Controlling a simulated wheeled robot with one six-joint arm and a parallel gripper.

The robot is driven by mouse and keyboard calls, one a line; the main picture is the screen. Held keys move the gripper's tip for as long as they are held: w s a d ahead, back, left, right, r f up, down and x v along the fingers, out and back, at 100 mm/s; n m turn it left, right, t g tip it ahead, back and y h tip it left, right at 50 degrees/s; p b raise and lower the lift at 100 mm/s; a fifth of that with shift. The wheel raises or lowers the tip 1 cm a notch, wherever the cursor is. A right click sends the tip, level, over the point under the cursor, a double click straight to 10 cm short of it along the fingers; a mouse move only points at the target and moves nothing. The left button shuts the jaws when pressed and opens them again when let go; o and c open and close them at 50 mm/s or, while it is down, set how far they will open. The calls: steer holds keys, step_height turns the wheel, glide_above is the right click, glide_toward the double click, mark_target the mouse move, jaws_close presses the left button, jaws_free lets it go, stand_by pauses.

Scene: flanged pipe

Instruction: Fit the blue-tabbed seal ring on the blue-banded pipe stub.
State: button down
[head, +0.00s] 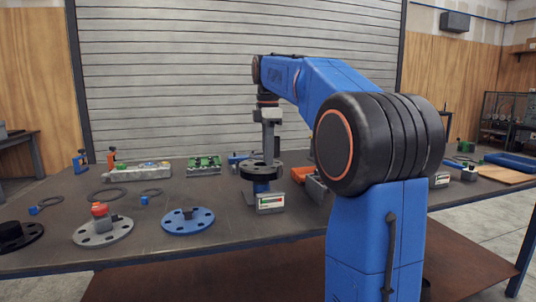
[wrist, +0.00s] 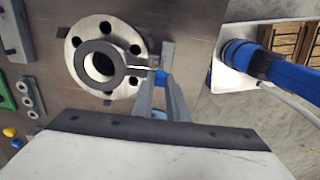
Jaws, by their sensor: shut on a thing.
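My gripper (head: 268,155) points down over the pipe stub in the head view, and its fingers (wrist: 158,78) show in the wrist view. They are shut on a dark seal ring (wrist: 83,60), with blue (wrist: 161,76) showing at the fingers. The ring lies across the middle of the stub's pale, bolt-holed flange (wrist: 105,28), roughly around the bore. I cannot tell whether it touches the flange face. In the head view the flange (head: 250,172) looks dark, and the stub's blue band (head: 261,187) shows below it.
A small box with a display (head: 270,203) stands in front of the stub. On the left lie a blue flange (head: 188,222), a grey flange with a red knob (head: 103,230), a black flange (head: 18,236) and loose rings, some with blue tabs (head: 144,200). A green part (head: 204,163) stands behind.

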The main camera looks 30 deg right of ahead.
stand_by(0.7)
steer(key=shift+f, duration=0.8)
steer(key=shift+f, duration=0.4)
stand_by(0.5)
steer(key=c, duration=1.7)
jaws_free()
steer(key=shift+o, duration=0.2)
step_height(320, 180, up, 12)
